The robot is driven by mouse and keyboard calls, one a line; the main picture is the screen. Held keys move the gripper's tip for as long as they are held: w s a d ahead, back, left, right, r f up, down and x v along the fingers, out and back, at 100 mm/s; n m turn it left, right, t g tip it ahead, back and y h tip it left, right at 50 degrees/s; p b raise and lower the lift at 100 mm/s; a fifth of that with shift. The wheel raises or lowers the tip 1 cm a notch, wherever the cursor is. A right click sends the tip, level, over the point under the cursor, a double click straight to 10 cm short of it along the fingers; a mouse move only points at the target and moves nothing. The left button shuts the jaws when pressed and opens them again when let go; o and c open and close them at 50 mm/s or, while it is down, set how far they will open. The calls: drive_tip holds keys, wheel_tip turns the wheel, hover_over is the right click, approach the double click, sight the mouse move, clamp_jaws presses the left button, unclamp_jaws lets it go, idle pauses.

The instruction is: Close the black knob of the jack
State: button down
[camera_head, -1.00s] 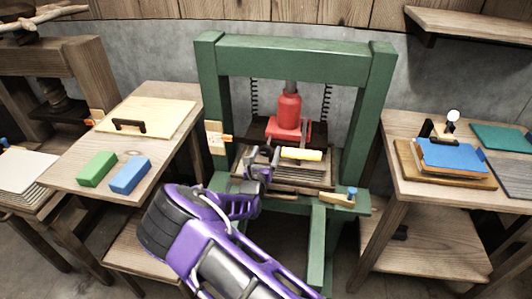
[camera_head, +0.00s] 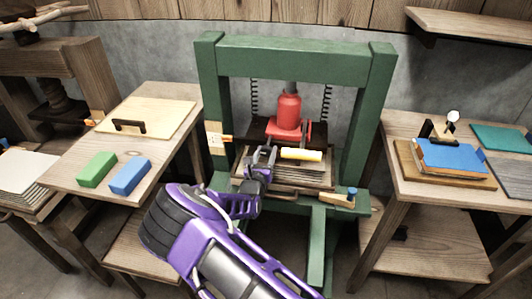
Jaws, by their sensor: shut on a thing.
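The red jack (camera_head: 289,108) stands upright on a dark plate inside the green press frame (camera_head: 295,57). A yellow-ended handle (camera_head: 301,153) sticks out in front of its base. My gripper (camera_head: 264,154) is at the front left of the jack's base, just left of the handle. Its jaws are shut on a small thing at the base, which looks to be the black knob. The knob itself is hidden by the fingers and too small to make out.
Stacked boards (camera_head: 315,176) lie in the press below the jack. A wooden piece with a blue knob (camera_head: 352,192) sits at the right front. The left table holds a green block (camera_head: 97,169) and a blue block (camera_head: 130,175). The right table (camera_head: 400,128) holds books.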

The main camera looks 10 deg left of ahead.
drive_tip(key=m, duration=0.4)
drive_tip(key=shift+m, duration=0.4)
drive_tip(key=m+b, duration=0.1)
drive_tip(key=m, duration=0.3)
drive_tip(key=shift+f, duration=0.1)
drive_tip(key=m+b, duration=0.2)
drive_tip(key=m, duration=0.1)
drive_tip(key=shift+y, duration=0.3)
drive_tip(key=m+b, duration=0.3)
drive_tip(key=shift+f+g+b, duration=0.1)
drive_tip(key=shift+g+b, duration=0.2)
drive_tip(key=shift+b, duration=0.05)
drive_tip(key=m+b, duration=0.2)
drive_tip(key=b, duration=0.1)
drive_tip(key=shift+a+r+m, duration=0.15)
drive_tip(key=shift+r+m, duration=0.1)
drive_tip(key=shift+m, duration=0.05)
drive_tip(key=shift+c, duration=1.5)
unclamp_jaws()
